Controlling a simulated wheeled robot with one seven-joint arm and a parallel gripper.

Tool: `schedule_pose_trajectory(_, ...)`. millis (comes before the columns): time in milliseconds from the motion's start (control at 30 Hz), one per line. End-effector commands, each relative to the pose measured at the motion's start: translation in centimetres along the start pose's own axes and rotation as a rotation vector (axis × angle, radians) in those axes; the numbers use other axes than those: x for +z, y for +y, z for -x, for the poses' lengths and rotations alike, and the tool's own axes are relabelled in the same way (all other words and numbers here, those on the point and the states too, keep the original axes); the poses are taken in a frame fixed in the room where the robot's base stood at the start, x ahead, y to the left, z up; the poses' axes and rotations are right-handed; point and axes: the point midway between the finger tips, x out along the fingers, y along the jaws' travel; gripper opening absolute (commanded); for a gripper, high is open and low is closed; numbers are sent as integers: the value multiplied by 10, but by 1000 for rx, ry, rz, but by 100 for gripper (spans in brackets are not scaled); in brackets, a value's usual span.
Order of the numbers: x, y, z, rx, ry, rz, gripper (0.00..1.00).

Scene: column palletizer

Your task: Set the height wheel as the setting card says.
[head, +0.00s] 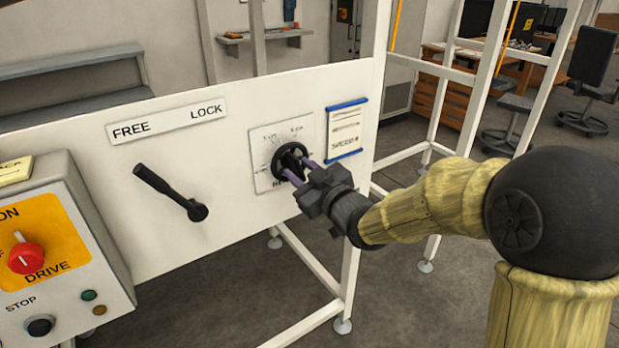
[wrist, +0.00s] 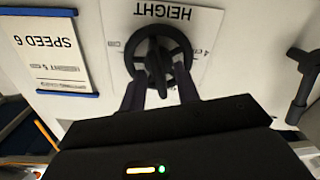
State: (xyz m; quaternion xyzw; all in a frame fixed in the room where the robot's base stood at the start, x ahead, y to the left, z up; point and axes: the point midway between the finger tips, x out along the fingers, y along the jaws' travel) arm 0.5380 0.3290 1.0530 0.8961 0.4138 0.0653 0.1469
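The height wheel (head: 289,158) is a black hand wheel on a white plate (head: 263,180) on the white panel. In the wrist view the wheel (wrist: 158,52) has a thick bar across it, and the plate reads HEIGHT. The setting card (head: 344,131), with blue strips at top and bottom, hangs to its right; SPEED 6 is legible on the card in the wrist view (wrist: 52,55), its smaller lines are not clear. My gripper (head: 290,168) is at the wheel, its purple fingers apart on either side of the bar (wrist: 160,88). I cannot tell whether they touch it.
A black lever (head: 168,190) left of the wheel points up-left toward FREE on the FREE/LOCK label (head: 166,121). A control box (head: 55,240) with a red DRIVE knob (head: 26,258) and a STOP button (head: 41,326) stands at far left. White frame posts (head: 352,270) stand below and right.

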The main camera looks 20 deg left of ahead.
Motion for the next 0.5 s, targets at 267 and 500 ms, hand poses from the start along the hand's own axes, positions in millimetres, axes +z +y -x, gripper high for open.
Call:
schedule_pose_trajectory(267, -1, 1, 27, 3, 1, 1, 32)
schedule_pose_trajectory(500, -1, 1, 74, 3, 0, 3, 32)
